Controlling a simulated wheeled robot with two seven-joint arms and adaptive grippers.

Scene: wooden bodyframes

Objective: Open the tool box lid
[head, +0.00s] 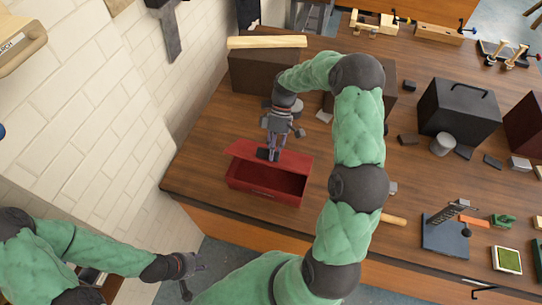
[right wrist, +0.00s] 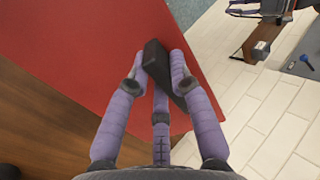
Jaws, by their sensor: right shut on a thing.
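The red tool box (head: 262,192) sits near the left end of the wooden table, with its inside showing dark and empty. Its red lid (head: 292,160) is raised and tilted at the back of the box; it fills the upper left of the right wrist view (right wrist: 95,40). My right gripper (head: 268,155) is at the lid, with its fingers shut on the black handle (right wrist: 153,58), as the right wrist view shows (right wrist: 158,75). My left gripper (head: 193,275) hangs low at the left, away from the table, its fingers spread and empty.
A brown box (head: 262,75) with a light wooden plank (head: 267,42) on it stands behind the tool box. A black case (head: 458,110) and several small blocks lie to the right. A white brick wall (head: 95,90) borders the table's left side.

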